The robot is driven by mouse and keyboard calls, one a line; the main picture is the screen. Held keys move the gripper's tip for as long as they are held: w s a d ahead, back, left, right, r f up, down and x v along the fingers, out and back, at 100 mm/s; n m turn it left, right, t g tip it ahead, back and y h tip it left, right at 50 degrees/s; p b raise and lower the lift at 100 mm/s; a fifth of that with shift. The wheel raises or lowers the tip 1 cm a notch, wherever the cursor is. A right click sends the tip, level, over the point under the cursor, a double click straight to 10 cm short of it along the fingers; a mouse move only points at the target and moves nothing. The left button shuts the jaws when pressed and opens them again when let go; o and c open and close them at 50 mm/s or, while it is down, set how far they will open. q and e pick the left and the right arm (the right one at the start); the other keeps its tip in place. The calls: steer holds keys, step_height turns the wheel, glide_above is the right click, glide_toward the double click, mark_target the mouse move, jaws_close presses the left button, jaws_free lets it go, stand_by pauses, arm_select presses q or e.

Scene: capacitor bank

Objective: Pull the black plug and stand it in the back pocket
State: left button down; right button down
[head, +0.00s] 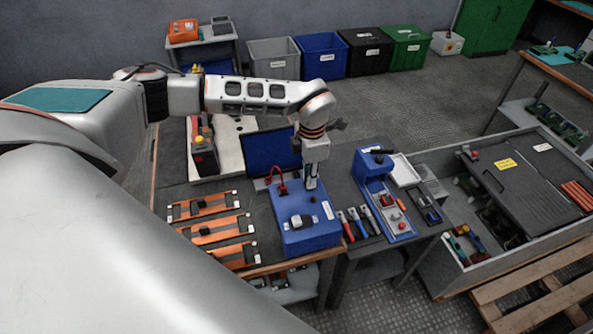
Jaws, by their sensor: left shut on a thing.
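My left gripper (311,184) points straight down over the back of a blue box (310,237) on the bench. It is shut on a small dark thing at the box top, seemingly the black plug; the fingers mostly hide it, and I cannot tell whether it is seated or lifted. A red cable (277,178) arches up just left of the gripper. A dark block on a light plate (301,221) sits on the box's front part. I cannot make out a back pocket. My right gripper is not in view.
Orange-and-black parts (213,229) lie left of the box. Hand tools (358,223) lie to its right, then a blue fixture (371,185) with a black handle on top. A dark blue panel (270,149) stands behind. A grey crate (449,250) is farther right.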

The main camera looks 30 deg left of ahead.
arm_select(q)
steer(key=shift+s+f, duration=0.4)
steer(key=shift+f, duration=0.3)
steer(key=c, duration=2)
jaws_free()
steer(key=shift+o, duration=0.5)
steer(key=shift+w+d+f, duration=0.1)
steer(key=shift+w+f, duration=0.05)
steer(key=shift+w, duration=0.15)
steer(key=shift+r, duration=0.2)
